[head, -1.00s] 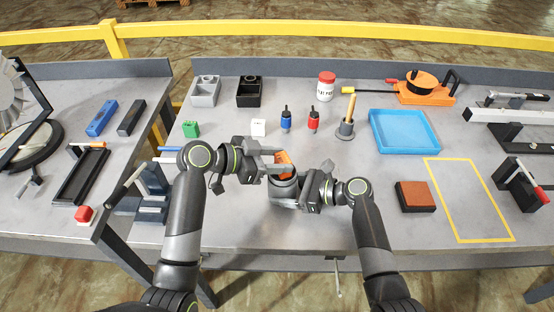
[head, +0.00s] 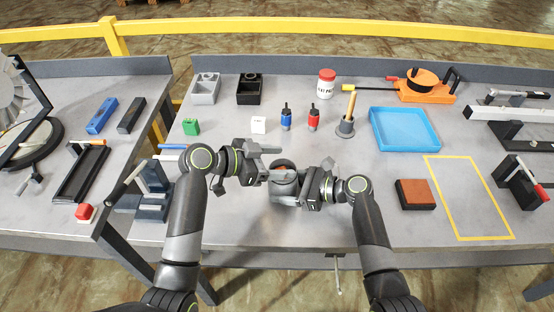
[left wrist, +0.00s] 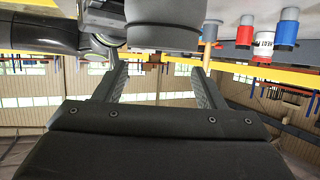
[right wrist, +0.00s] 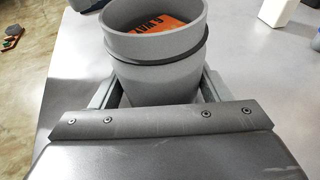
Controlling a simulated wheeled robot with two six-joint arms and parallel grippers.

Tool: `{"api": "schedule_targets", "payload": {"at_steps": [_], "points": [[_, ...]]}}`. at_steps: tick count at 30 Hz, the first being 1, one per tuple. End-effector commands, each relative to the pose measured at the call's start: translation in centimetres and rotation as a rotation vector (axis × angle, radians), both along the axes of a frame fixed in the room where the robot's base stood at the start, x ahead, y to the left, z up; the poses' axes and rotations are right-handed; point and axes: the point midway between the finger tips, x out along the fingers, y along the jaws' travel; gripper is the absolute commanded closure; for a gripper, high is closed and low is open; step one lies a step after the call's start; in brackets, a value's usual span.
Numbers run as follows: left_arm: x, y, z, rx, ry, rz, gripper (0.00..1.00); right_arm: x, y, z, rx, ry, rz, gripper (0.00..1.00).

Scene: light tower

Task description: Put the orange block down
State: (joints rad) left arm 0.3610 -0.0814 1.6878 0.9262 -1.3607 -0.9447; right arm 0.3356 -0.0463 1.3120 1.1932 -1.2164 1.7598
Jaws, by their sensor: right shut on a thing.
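The orange block (right wrist: 165,38) lies inside a grey cup (right wrist: 155,65), below its rim; lettering shows on its face. In the head view only a little of the block (head: 283,164) shows in the mouth of the cup (head: 285,188). My right gripper (head: 298,190) is shut on the cup's side and holds it upright at the front middle of the table. My left gripper (head: 271,163) is open and empty, just left of the cup's rim. In the left wrist view its fingers (left wrist: 160,80) are spread with nothing between them, and the cup (left wrist: 163,30) is ahead.
Behind are a white block (head: 258,125), a blue bottle (head: 286,121), a red bottle (head: 313,120) and a grey holder with a wooden handle (head: 345,128). A blue tray (head: 404,146) and a brown-topped block (head: 416,195) lie right. The yellow-outlined area (head: 468,240) is empty.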

Motion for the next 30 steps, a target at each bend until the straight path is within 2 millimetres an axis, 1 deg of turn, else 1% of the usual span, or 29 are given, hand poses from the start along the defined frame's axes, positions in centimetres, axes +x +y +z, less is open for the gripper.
{"api": "schedule_targets", "payload": {"at_steps": [8,12,14,18,21,25,30], "points": [[0.0,0.0,0.2,0.000,-0.001,0.000,0.37,-0.1,0.0,-0.1,-0.002,0.002,0.001,0.43],[0.0,0.2,1.5,0.002,-0.003,0.001,0.37,-0.1,0.0,-0.1,-0.002,0.003,0.000,0.43],[-0.4,1.3,1.6,0.005,-0.002,0.003,0.37,-0.1,0.0,-0.1,-0.002,0.003,0.000,0.43],[-1.3,3.6,2.7,0.006,-0.003,0.002,0.37,-0.1,-0.1,-0.1,-0.002,0.003,0.000,0.43],[-1.9,4.8,3.2,0.005,-0.002,0.001,0.37,-0.1,0.0,-0.1,-0.002,0.003,0.000,0.43],[-2.4,5.9,3.7,0.003,0.000,0.001,0.37,-0.1,0.0,-0.1,-0.001,0.003,0.000,0.43],[-2.7,6.4,4.1,0.000,0.000,0.000,0.37,-0.1,0.0,-0.1,-0.001,0.003,0.000,0.43]]}}
